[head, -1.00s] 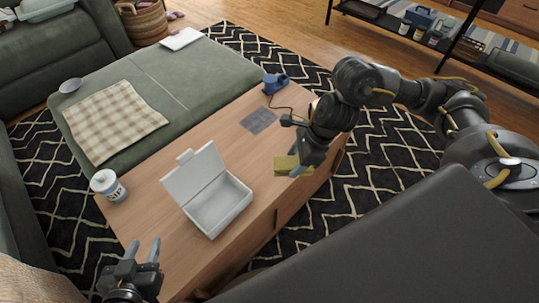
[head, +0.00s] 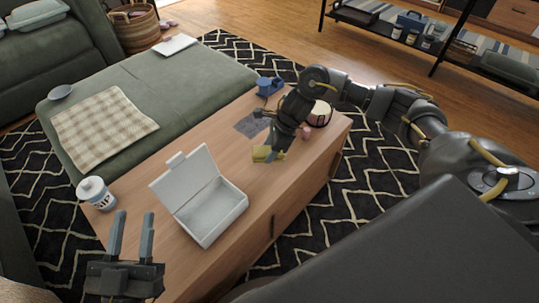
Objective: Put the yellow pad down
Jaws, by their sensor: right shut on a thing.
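The yellow pad (head: 263,154) is in the head view, over the wooden table to the right of the open white box. My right gripper (head: 272,152) is shut on it from above. I cannot tell whether the pad touches the table top. My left gripper (head: 132,238) is at the lower left, in front of the table, with its two fingers apart and nothing between them.
The open white box (head: 220,212) with its raised lid stands on the wooden table (head: 150,215). A white labelled jar (head: 95,193), a dark flat mat (head: 251,125), a blue tape dispenser (head: 268,87) and a small pink item (head: 305,133) are also there.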

